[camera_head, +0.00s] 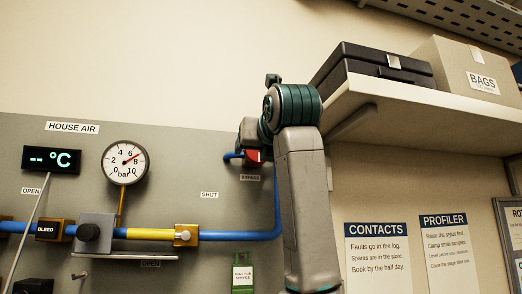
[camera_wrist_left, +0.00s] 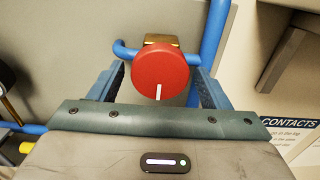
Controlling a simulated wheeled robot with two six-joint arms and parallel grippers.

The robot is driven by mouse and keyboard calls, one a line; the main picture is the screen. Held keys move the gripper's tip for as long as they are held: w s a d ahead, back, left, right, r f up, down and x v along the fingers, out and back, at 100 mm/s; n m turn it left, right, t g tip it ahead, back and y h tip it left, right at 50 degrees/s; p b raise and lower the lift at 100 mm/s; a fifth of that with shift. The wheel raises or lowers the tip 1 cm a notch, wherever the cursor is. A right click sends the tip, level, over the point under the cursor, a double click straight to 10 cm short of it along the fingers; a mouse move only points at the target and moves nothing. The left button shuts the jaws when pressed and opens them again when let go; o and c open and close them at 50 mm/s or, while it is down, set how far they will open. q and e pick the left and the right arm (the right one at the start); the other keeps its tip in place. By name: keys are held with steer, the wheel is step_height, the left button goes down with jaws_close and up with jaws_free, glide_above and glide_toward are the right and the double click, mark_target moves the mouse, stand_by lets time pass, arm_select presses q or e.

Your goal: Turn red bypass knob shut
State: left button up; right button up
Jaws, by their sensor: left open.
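The red bypass knob (camera_head: 254,156) sits on the blue pipe at the wall panel, just above the small bypass label (camera_head: 250,177). In the left wrist view the round red knob (camera_wrist_left: 160,68) faces me, its white line pointing down in the picture. My left gripper (camera_head: 248,138) is open at the knob. In the left wrist view its fingers stand to the left and right of the knob, with gaps visible; whether the fingertips reach past its face is hard to tell. The arm hides part of the pipe. My right gripper is not in view.
A blue pipe (camera_head: 250,236) runs along the panel with a yellow section (camera_head: 150,233) and brass fittings. A gauge (camera_head: 125,162) and a temperature display (camera_head: 51,160) hang at left. A shelf (camera_head: 430,115) with a black case and a bags box juts out at upper right.

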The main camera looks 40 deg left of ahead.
arm_select(q)
steer(key=shift+s+d+r, duration=0.1)
steer(key=shift+s+d, duration=0.05)
steer(key=shift+c, duration=1.1)
steer(key=c, duration=0.7)
steer(key=shift+c, duration=0.2)
steer(key=n, duration=2.7)
steer(key=o, duration=0.9)
